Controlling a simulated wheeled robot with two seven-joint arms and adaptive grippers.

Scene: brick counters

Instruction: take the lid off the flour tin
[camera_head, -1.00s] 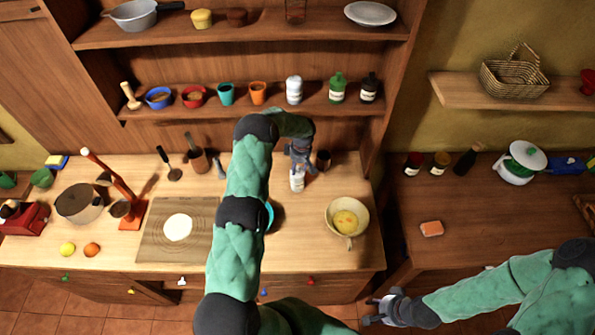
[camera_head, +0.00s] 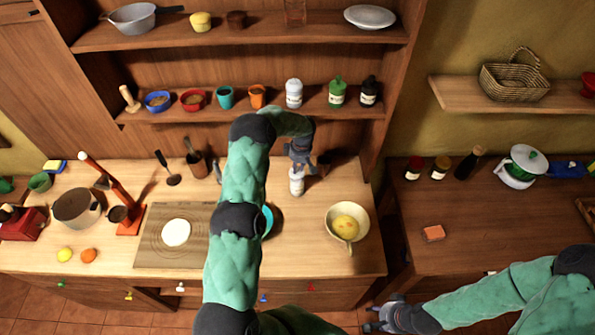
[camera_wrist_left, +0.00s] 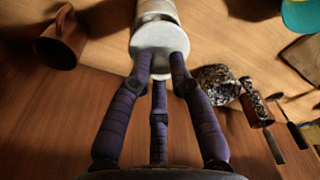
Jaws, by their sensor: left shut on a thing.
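The flour tin (camera_head: 296,186) is a small pale container with a label, upright on the middle counter near its back. My left gripper (camera_head: 299,164) comes down over its top. In the left wrist view, the three dark fingers of the left gripper (camera_wrist_left: 160,75) are shut around the round white lid (camera_wrist_left: 160,42), with the pale tin body (camera_wrist_left: 154,8) beyond it. I cannot tell whether there is a gap between lid and tin. My right gripper (camera_head: 376,315) is empty and looks open, low in front of the counters, away from the tin.
A brown mug (camera_wrist_left: 62,40) stands close beside the tin. A bowl with yellow contents (camera_head: 346,223) is to its right. A board with white dough (camera_head: 176,232) lies to the left. The shelf (camera_head: 270,107) with jars and cups is behind. Bare counter lies in front of the tin.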

